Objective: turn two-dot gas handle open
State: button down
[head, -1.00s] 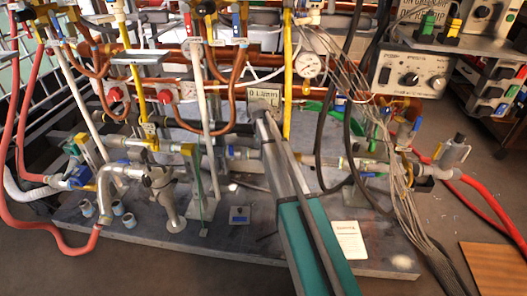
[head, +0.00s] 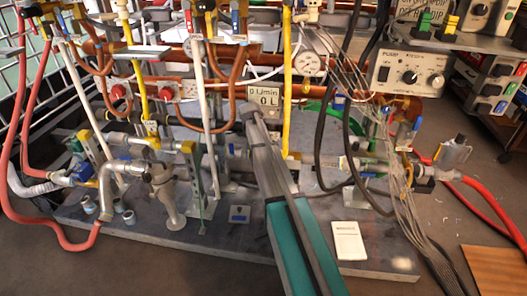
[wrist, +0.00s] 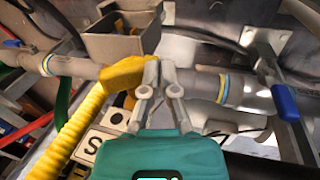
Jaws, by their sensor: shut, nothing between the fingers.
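In the wrist view my gripper (wrist: 159,66) is shut and empty, its two grey fingertips close together. The tips are at or just in front of a yellow fitting (wrist: 126,72) on a grey horizontal pipe; I cannot tell whether they touch. A yellow corrugated hose (wrist: 75,130) runs down from that fitting. A blue handle (wrist: 285,102) hangs from a grey bracket to the right, apart from the fingers. No dot marks are readable, so I cannot tell which handle is the two-dot one. In the head view my arm hides part of the pipes, and the fingers cannot be made out.
A grey box (wrist: 122,38) and black-lettered tiles (wrist: 96,150) are close to the fingers. A flow display (head: 265,96), a pressure gauge (head: 308,64) and hanging cables (head: 398,185) crowd the arm's surroundings. Floor at front left is clear.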

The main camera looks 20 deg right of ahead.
jog(key=shift+f+b, duration=0.95)
jog(key=shift+f, duration=0.35)
jog(key=shift+s+d+r, duration=0.15)
jog(key=shift+d, duration=0.05)
jog(key=shift+s+d+r, duration=0.25)
jog(key=shift+d, duration=0.3)
dwell(0.4)
dwell(0.3)
jog(key=shift+s+p, duration=0.15)
jog(key=shift+p, duration=0.2)
